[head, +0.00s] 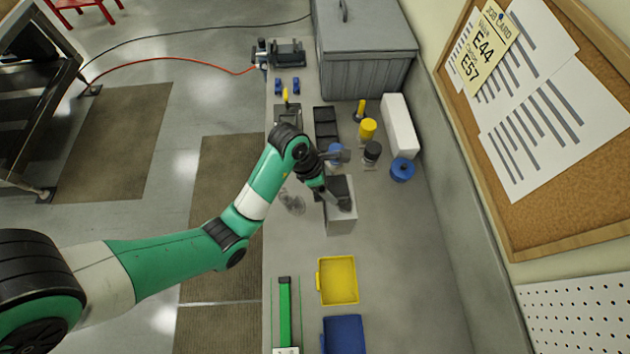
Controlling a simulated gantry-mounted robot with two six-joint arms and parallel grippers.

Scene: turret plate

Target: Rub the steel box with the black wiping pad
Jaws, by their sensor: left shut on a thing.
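The steel box (341,222) is a light grey block on the bench, near the middle of the head view. My left gripper (339,199) reaches over it from the left and points down at its top. It is shut on a small dark thing, which looks like the black wiping pad (345,205). The pad is at the box's top face, partly hidden by the fingers. I cannot tell whether it presses on the box or hovers just above it. My right gripper is not in view.
A yellow tray (338,281) and a blue bin (344,335) are nearer on the bench. Behind the box are a black jar (372,152), a yellow-topped container (367,128), a blue roll (402,170) and a white block (399,126). The bench right of the box is clear.

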